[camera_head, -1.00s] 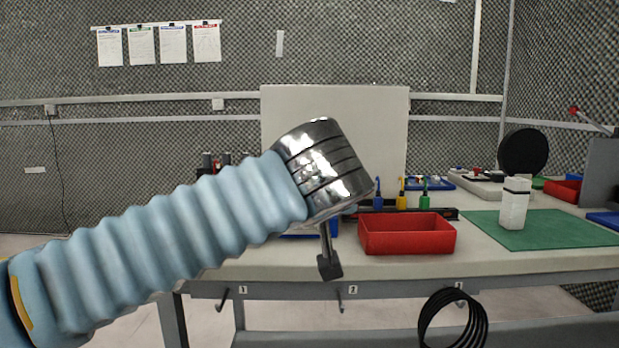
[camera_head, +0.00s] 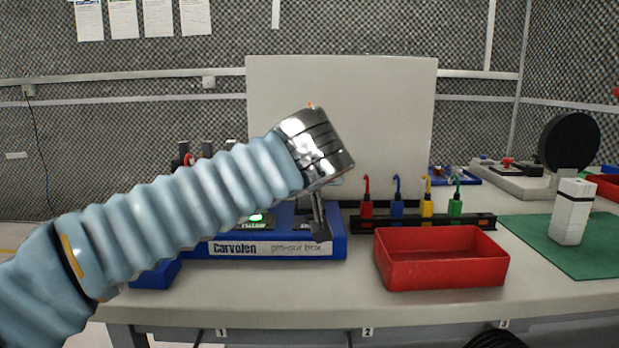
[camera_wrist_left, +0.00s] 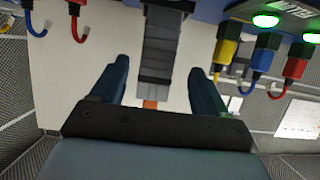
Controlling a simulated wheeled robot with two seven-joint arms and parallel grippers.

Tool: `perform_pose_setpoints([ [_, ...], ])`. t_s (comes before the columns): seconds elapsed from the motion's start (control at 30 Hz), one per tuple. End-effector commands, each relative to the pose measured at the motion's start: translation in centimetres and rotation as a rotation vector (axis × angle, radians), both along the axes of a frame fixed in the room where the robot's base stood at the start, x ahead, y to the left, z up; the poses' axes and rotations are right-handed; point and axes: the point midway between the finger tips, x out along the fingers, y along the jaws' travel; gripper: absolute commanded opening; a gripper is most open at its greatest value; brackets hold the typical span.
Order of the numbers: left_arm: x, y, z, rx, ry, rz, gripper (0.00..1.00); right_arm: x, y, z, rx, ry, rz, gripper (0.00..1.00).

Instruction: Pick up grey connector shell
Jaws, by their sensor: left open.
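The grey connector shell (camera_wrist_left: 158,45) shows in the left wrist view as a stepped grey block with an orange end, standing against the blue pin-out box. In the head view it is mostly hidden behind my left gripper; only a small orange tip shows above the wrist. My left gripper (camera_wrist_left: 158,88) is open, with one finger on each side of the shell and visible gaps between. In the head view the left gripper (camera_head: 320,228) hangs in front of the blue box (camera_head: 330,248). My right gripper is not in view.
A red bin (camera_head: 440,278) stands right of the box. Behind it a black rack (camera_head: 480,220) holds red, blue, yellow and green hooked connectors. A white bottle-like object (camera_head: 571,215) stands on a green mat (camera_head: 545,250). A white board (camera_head: 390,120) stands behind.

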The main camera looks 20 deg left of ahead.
Motion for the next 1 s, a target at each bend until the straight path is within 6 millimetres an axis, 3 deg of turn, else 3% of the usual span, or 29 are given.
perform_pose_setpoints([
  [0.27, 2.7, 0.7, -0.8, -0.001, -0.001, 0.000, 0.74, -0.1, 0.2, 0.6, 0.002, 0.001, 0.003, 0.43],
  [0.5, 6.2, 1.5, -1.8, 0.000, 0.000, 0.001, 0.74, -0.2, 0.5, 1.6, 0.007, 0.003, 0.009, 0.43],
  [0.8, 7.0, 1.7, -2.3, 0.000, -0.001, -0.002, 0.74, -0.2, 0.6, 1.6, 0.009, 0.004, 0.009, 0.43],
  [0.83, 7.0, 1.6, -2.3, 0.000, -0.001, -0.002, 0.73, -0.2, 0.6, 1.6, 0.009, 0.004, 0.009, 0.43],
  [1.0, 6.9, 1.6, -2.3, 0.000, -0.001, -0.002, 0.47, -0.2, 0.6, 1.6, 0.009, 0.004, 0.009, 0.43],
])
